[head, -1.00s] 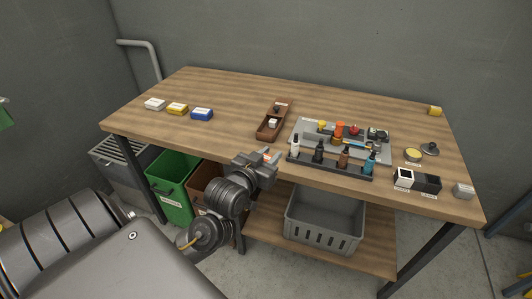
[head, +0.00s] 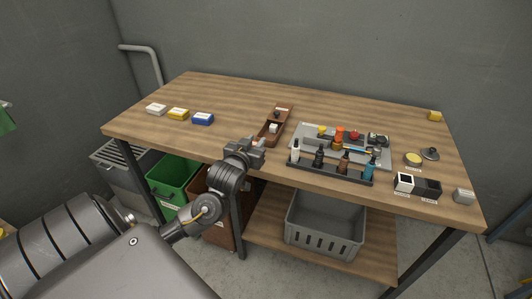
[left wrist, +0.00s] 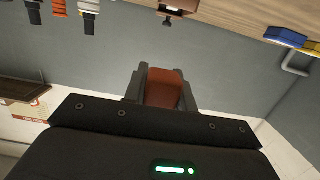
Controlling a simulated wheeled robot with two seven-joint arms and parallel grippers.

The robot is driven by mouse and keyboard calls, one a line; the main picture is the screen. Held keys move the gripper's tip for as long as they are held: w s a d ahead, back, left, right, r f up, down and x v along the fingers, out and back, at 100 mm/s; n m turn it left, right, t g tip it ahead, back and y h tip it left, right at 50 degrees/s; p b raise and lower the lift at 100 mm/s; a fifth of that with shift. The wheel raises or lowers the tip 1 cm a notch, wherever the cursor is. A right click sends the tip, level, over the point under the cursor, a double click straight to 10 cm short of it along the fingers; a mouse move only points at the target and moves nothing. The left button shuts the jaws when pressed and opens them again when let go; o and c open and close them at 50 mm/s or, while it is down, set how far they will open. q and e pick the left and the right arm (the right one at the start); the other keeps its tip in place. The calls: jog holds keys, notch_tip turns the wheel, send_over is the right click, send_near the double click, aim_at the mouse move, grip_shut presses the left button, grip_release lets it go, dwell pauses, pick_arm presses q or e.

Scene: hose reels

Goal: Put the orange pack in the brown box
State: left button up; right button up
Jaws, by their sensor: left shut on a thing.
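My left gripper (head: 246,152) is shut on the orange pack (left wrist: 163,88), which shows between its two fingers in the left wrist view. In the head view the pack is hidden by the gripper. The gripper is at the table's front edge, just in front and left of an open brown box (head: 283,130). That long, narrow box lies on the table and holds a small white block (head: 273,128) and a dark knob-like thing (head: 277,115). A brown bin (head: 217,217) stands under the table, partly behind my left arm. My right gripper is out of view.
A grey tray (head: 310,130) with tools and a row of bottles lies right of the brown box. White, yellow and blue packs (head: 203,118) lie on the left. A green bin (head: 172,178) and a grey crate (head: 325,225) are below. The table behind the box is clear.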

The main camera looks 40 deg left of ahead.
aim_at(270, 146)
pick_arm(q)
jog(key=w+a+f, duration=0.1)
jog(key=w+f, duration=0.1)
jog(key=w+a+f, duration=0.1)
jog(key=w+f, duration=0.1)
jog(key=w, duration=0.1)
jog(key=w+f+p, duration=0.1)
jog(key=w+f, duration=0.2)
jog(key=shift+w+a+f, duration=0.1)
jog(key=shift+w+a, duration=0.1)
jog(key=shift+a, duration=0.2)
jog(key=f, duration=0.1)
jog(key=f+p, duration=0.1)
jog(key=shift+w+f+p, duration=0.25)
jog(key=shift+f+p, duration=0.15)
jog(key=shift+f, duration=0.2)
jog(key=shift+s, duration=0.1)
jog(key=shift+f, duration=0.2)
jog(key=o, duration=0.9)
jog(key=shift+o, duration=0.2)
